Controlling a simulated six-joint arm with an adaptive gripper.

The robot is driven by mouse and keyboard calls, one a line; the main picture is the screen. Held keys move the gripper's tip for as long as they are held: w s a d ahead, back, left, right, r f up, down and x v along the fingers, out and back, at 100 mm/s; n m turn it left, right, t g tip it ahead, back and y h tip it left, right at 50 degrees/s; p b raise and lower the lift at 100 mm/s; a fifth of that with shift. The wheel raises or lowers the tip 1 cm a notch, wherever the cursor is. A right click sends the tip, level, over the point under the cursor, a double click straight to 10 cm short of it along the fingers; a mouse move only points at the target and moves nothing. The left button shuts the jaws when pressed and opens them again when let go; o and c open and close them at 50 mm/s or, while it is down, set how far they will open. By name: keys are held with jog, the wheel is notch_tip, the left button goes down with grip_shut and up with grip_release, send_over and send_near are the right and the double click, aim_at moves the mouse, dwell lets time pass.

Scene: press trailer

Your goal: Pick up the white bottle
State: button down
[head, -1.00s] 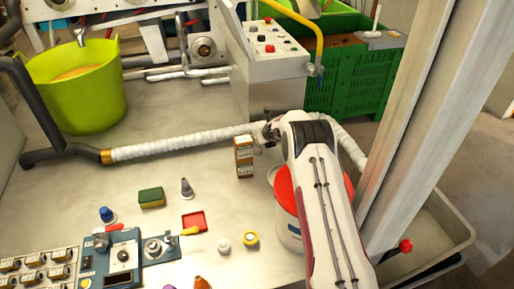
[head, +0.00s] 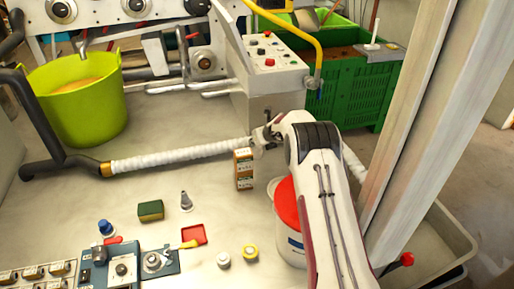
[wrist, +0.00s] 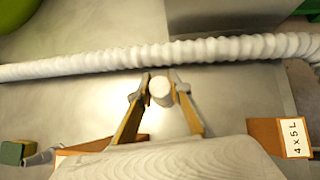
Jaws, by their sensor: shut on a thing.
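The white bottle (wrist: 160,92) shows in the wrist view as a small white cylinder between the two fingertips of my gripper (wrist: 162,88). The fingers are shut on it, one on each side. Most of its body is hidden below the top and by the fingers. In the head view my gripper (head: 262,137) is beyond the end of my arm, near the white ribbed hose. The bottle cannot be made out there.
The ribbed hose (wrist: 200,50) runs just beyond my gripper. A brown carton (head: 243,169) stands close by. A red-lidded tub (head: 285,212) is beside my arm. A sponge (head: 150,210), grey nozzle (head: 186,201) and red tray (head: 194,234) lie left. A metal post (head: 420,130) rises right.

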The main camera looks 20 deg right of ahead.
jog(key=shift+r, duration=2.2)
